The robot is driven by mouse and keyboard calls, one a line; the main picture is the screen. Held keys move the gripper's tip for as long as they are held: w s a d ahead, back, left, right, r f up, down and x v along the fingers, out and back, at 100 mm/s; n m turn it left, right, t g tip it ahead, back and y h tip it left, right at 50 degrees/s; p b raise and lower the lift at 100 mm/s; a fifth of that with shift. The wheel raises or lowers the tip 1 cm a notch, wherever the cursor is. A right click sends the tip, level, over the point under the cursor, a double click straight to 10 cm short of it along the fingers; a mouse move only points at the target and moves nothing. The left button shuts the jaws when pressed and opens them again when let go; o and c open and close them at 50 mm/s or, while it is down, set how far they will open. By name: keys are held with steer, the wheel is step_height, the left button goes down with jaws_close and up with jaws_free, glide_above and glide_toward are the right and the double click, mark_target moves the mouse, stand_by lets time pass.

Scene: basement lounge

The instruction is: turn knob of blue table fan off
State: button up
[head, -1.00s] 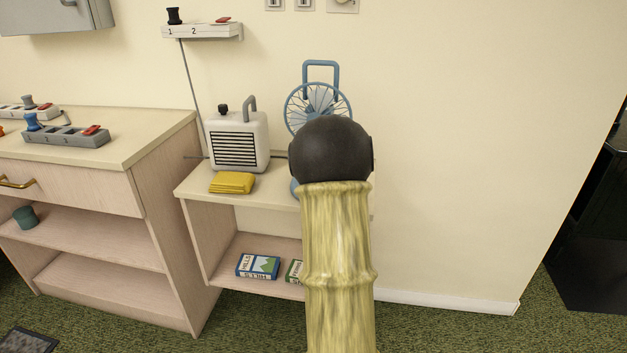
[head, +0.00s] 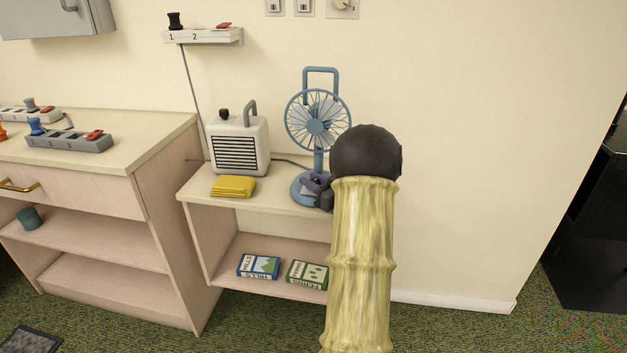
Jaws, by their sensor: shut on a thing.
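The blue table fan (head: 317,127) stands upright on the right end of the low shelf unit, with a carrying loop on top and a round base (head: 299,190). My gripper (head: 314,185) is at the front of the fan's base, coming in from the right. Its jaws are shut on the knob there. The knob itself is hidden by the jaws, so its setting cannot be read. The fan head and most of its stem are in clear view.
A white heater (head: 237,146) and a yellow folded cloth (head: 233,186) are left of the fan on the shelf unit's top (head: 270,194). Two boxes, blue (head: 258,266) and green (head: 307,274), lie below. The wall right of the fan is bare.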

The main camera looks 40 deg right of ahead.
steer(key=o, duration=1)
steer(key=shift+c, duration=0.2)
steer(key=shift+s, duration=0.1)
steer(key=s+d+p, duration=0.2)
steer(key=s+p, duration=0.1)
steer(key=s, duration=1.4)
